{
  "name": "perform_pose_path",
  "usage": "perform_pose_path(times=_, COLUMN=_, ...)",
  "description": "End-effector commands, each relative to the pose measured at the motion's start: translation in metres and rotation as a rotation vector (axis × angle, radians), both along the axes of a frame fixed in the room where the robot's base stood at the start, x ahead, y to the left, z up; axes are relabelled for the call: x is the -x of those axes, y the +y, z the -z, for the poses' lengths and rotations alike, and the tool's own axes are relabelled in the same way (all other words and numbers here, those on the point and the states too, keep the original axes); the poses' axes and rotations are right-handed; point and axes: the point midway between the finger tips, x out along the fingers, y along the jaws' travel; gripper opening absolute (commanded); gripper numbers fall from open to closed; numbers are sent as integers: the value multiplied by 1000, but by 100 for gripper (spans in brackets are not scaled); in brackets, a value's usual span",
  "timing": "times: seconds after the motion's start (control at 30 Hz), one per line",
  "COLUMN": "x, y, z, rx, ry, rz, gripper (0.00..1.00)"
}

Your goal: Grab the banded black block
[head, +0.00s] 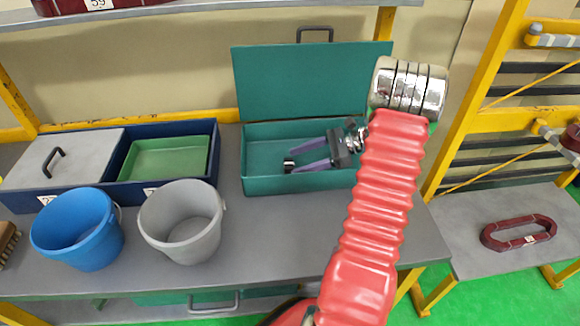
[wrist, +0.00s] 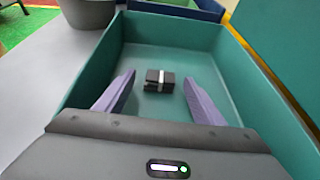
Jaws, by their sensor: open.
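The banded black block (wrist: 159,81) lies on the floor of the teal box (wrist: 215,55), with a pale band around its middle. In the head view the block (head: 289,166) shows small near the left fingertip, inside the same teal box (head: 300,188). My gripper (wrist: 160,85) is open, its two purple fingers on either side of the block's line, with the block ahead between them and apart from both. In the head view my gripper (head: 302,165) reaches into the box from the right, and my red arm covers the box's right end.
The box's teal lid (head: 300,85) stands upright behind it. A grey bucket (head: 182,225) and a blue bucket (head: 78,230) stand to the left on the bench. A dark blue box with a green tray (head: 165,158) lies behind them. A maroon coil (head: 518,233) lies on the right shelf.

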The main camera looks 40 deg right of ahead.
Motion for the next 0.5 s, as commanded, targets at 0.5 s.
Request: perform_pose_path(times=0.5, x=-22, y=29, z=15, rx=2, ry=0, rz=1, gripper=62)
